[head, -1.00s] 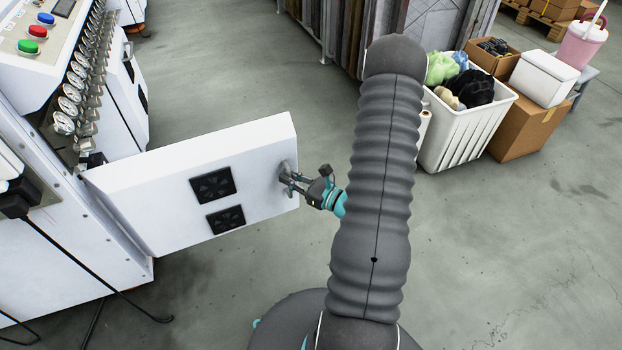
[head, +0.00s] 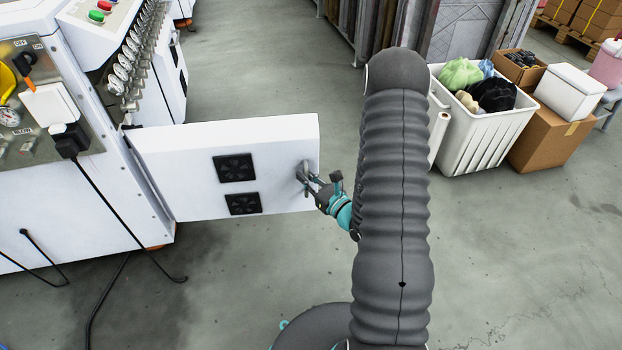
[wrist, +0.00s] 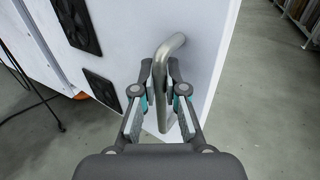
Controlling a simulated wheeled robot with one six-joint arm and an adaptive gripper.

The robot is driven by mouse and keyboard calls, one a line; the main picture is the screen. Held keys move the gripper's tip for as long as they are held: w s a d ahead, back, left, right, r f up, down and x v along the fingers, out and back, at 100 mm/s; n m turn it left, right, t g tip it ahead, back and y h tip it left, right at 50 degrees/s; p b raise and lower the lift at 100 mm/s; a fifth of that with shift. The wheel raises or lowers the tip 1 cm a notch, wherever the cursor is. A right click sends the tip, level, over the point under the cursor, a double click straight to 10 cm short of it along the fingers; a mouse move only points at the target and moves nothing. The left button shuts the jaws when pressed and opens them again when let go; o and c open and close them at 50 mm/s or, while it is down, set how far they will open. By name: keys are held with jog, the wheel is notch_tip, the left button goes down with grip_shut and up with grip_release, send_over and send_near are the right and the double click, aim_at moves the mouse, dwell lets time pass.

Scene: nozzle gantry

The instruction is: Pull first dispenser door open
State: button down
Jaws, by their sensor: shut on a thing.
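The white dispenser door (head: 190,165) stands swung out from the white machine, hinged at its left edge. Two black vent grilles (head: 236,168) are set in its face. My gripper (head: 310,178) is at the door's right end, at the handle (head: 304,168). In the wrist view the grey bar handle (wrist: 168,52) passes between the two fingers of my gripper (wrist: 160,90), which are shut on it. The lower part of the handle is partly hidden by the fingers. The same door (wrist: 200,50) fills the upper middle of the wrist view.
A white bin (head: 485,135) and a cardboard box (head: 548,140) stand at the right back. Grey floor (head: 510,260) is clear at the right.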

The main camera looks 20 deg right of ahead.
jog(key=shift+a, duration=0.1)
jog(key=c, duration=1.2)
grip_release()
jog(key=v, duration=0.7)
jog(key=shift+s+d, duration=0.2)
